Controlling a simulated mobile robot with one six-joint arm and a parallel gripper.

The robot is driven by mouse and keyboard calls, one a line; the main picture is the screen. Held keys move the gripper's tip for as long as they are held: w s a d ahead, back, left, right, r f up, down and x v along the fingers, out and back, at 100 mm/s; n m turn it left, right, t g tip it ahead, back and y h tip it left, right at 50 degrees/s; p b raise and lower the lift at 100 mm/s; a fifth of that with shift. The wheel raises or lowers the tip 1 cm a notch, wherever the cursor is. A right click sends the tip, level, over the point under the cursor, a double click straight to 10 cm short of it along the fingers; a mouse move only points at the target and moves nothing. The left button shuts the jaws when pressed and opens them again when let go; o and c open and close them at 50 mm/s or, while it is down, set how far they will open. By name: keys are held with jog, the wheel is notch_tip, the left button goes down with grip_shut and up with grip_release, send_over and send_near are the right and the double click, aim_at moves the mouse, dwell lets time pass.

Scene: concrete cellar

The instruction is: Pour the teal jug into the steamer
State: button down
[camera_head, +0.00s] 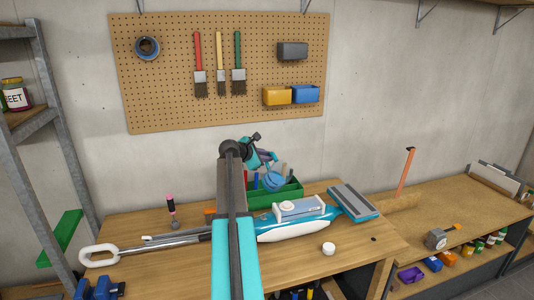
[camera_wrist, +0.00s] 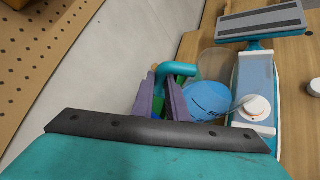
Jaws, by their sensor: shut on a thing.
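The teal jug (camera_head: 273,181) is held up above the bench, just behind the steamer in the head view. Its clear body with blue inside shows in the wrist view (camera_wrist: 207,100). My gripper (camera_head: 264,157) is shut on the jug's teal handle (camera_wrist: 180,68), between purple fingers (camera_wrist: 163,98). The steamer (camera_head: 300,226), white and teal with a grey flat head, lies on the bench. Its pale blue tank top has a round white fitting (camera_wrist: 256,107), close right of the jug in the wrist view. I cannot tell how far the jug is tilted.
A green bin (camera_head: 262,196) with tools stands behind the steamer. A small white cap (camera_head: 328,248) lies on the bench in front. A pegboard (camera_head: 150,90) hangs on the wall behind. The bench front right is clear.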

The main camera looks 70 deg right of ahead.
aim_at(267, 166)
jog(key=shift+w+d+f+n+g+y, duration=0.45)
jog(key=shift+w+f+n+g+y, duration=0.15)
jog(key=shift+n, duration=0.1)
jog(key=shift+f, duration=0.1)
jog(key=shift+s, duration=0.1)
jog(key=f+n+g, duration=0.1)
jog(key=f+n+y, duration=0.1)
jog(key=f, duration=0.1)
jog(key=shift+w+d+f+g, duration=0.1)
jog(key=shift+w+g, duration=0.1)
jog(key=shift+g, duration=0.2)
jog(key=shift+s+f+y, duration=0.1)
jog(key=shift+f+y, duration=0.15)
jog(key=shift+y, duration=0.05)
